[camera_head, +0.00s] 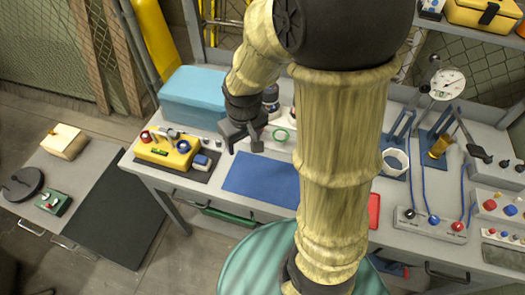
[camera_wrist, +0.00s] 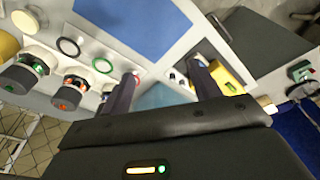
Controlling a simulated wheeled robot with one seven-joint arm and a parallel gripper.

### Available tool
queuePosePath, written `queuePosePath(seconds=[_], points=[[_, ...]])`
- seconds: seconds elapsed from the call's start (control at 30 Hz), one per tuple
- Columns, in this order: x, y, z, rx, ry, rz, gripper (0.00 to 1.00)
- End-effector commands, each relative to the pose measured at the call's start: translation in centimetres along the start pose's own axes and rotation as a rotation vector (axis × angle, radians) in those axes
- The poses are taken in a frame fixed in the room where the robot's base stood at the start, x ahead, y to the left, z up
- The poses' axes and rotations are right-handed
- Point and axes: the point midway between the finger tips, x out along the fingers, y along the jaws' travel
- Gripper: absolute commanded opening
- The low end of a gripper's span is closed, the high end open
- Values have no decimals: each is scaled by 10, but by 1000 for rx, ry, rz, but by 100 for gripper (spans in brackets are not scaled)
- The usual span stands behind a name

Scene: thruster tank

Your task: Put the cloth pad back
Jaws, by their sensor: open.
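I cannot clearly make out the cloth pad. A flat blue mat (camera_head: 262,178) lies on the bench; it also shows at the top of the wrist view (camera_wrist: 140,20). A large light-blue block (camera_head: 193,97) sits at the bench's back left, and part of it (camera_wrist: 163,97) shows between my fingers in the wrist view. I cannot tell whether either is the pad. My gripper (camera_head: 243,148) is open and empty above the bench, behind the blue mat and right of the yellow block. Its two fingers stand apart in the wrist view (camera_wrist: 163,76).
A yellow block (camera_head: 160,153) with small coloured parts sits on a dark mat at left. A green ring (camera_head: 281,135) and several capped jars (camera_wrist: 72,92) stand near my gripper. Blue clamp stands, a gauge (camera_head: 447,84) and button boxes fill the right. My arm hides the bench's middle.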

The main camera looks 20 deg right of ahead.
Motion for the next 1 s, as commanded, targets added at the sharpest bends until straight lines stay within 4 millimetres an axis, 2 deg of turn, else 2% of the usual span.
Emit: queuePosePath(seconds=[0.03,0.1,0.23,1.0], points=[[-8,6,19,70,19,5,62],[-14,10,40,154,41,9,62],[-19,14,62,246,63,11,62],[-19,14,65,260,65,11,62]])
